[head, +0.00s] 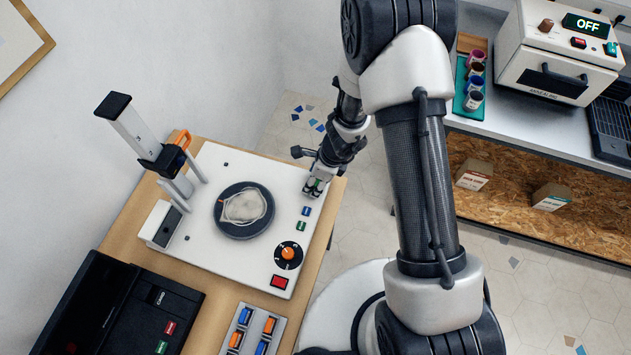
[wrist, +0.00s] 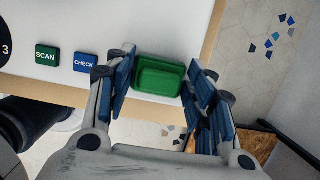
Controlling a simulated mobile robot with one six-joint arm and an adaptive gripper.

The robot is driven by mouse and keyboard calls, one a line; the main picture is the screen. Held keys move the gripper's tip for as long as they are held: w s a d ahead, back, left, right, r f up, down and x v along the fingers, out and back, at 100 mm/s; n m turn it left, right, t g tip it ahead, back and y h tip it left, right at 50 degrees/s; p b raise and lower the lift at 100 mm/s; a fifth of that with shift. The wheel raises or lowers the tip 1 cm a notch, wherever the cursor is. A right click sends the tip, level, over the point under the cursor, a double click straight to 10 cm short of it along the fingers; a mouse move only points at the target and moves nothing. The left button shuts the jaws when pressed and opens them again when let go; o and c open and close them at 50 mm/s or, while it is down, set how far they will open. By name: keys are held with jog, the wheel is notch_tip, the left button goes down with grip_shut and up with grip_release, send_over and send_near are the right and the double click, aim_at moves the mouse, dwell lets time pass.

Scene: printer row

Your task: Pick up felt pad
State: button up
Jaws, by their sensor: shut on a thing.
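The white machine (head: 230,168) bears a dark round disc (head: 223,228) with a beige item (head: 243,206) on it. CHECK (wrist: 85,62) and SCAN (wrist: 46,57) buttons sit close beside my gripper. A lever stand (head: 140,133) rises at the left. Floor lies right of the table.

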notch_tip(320, 180, up, 20)
jog(key=p, duration=1.3)
jog(key=o, duration=0.4)
jog(key=c, duration=0.4)
